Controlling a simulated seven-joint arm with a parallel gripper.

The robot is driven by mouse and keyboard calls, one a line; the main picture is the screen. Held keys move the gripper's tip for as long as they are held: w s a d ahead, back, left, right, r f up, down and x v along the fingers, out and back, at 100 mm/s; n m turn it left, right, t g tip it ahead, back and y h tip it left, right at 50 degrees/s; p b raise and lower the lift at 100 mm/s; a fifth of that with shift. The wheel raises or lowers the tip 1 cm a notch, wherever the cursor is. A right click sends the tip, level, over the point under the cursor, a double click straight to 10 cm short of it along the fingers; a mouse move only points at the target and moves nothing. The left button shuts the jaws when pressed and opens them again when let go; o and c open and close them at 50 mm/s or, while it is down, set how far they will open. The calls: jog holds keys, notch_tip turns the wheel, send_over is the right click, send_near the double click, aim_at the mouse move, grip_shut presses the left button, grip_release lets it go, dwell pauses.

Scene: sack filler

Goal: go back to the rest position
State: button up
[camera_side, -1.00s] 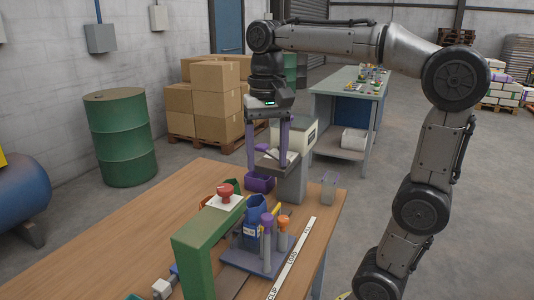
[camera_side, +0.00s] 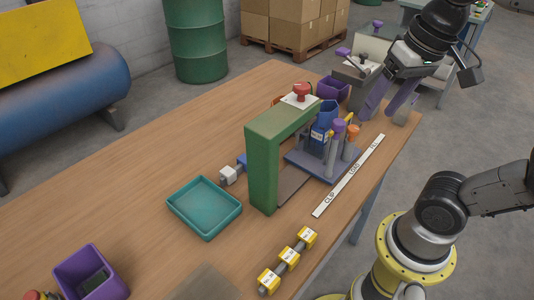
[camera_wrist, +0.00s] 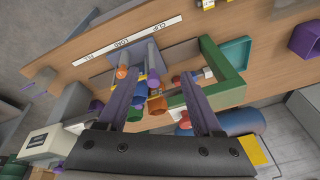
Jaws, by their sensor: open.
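My gripper (camera_side: 379,112) is open, with two purple fingers pointing down and to the left near the far right corner of the workbench (camera_side: 150,170). I see nothing between its fingers. In the wrist view my gripper (camera_wrist: 161,75) spreads its fingers apart, with the bench fixture visible beyond them. The fixture's slate base (camera_side: 322,166) carries a blue container (camera_side: 325,115) and posts with purple and orange tops. A green arch frame (camera_side: 262,165) stands left of it, with a red knob (camera_side: 300,91) above a white card.
A teal tray (camera_side: 204,206), yellow-ended weights (camera_side: 288,258) and a purple bin (camera_side: 92,275) are nearer on the bench. A white labelled strip (camera_side: 350,176) lies along its right edge. Another purple bin (camera_side: 333,88) stands beyond the fixture. The bench's left middle is bare.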

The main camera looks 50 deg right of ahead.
notch_tip(320, 180, down, 6)
jog(key=n+t, duration=0.2)
jog(key=n, duration=0.3)
jog(key=shift+a, duration=0.25)
